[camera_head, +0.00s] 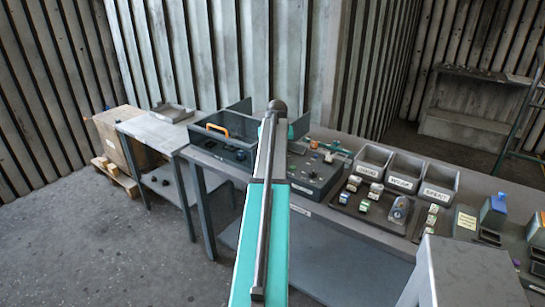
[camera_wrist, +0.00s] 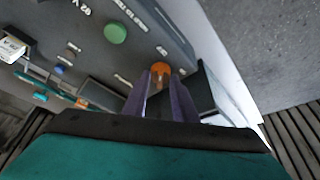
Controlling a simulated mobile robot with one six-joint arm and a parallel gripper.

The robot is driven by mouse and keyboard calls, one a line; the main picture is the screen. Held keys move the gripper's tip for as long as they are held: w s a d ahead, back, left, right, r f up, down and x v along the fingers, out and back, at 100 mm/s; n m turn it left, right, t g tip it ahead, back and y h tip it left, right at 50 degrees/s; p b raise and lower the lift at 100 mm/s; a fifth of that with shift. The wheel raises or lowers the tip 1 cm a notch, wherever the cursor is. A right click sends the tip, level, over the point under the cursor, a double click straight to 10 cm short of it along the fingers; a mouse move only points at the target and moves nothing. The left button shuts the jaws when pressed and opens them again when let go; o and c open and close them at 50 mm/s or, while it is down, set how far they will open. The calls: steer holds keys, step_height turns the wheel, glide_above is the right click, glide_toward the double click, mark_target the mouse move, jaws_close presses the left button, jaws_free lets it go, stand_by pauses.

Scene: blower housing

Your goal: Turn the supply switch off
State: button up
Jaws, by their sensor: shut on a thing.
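An orange knob (camera_wrist: 160,68) sits near the edge of a grey control panel (camera_wrist: 85,45) in the wrist view. I take it to be the supply switch, but the label beside it is too small to read. My gripper (camera_wrist: 159,75) has its two purple-grey fingers on either side of the knob and is shut on it. The fingers partly cover the knob, so its setting cannot be told. In the head view the control panel (camera_head: 318,178) stands on the bench, and my arm hides the gripper's tips and the knob.
A green button (camera_wrist: 115,33) sits on the panel near the knob. A dark box with an orange handle (camera_head: 217,130) stands left of my arm. Grey bins (camera_head: 405,172) and small parts stand to the right on the bench (camera_head: 350,226).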

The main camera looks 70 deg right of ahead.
steer(key=shift+w+n+t, duration=0.25)
steer(key=shift+n+t, duration=0.05)
steer(key=shift+n, duration=0.3)
steer(key=o, duration=1)
steer(key=shift+d, duration=0.1)
steer(key=shift+s, duration=0.1)
steer(key=shift+b+v, duration=0.3)
steer(key=shift+v, duration=0.55)
steer(key=b+v, duration=0.2)
steer(key=v, duration=1)
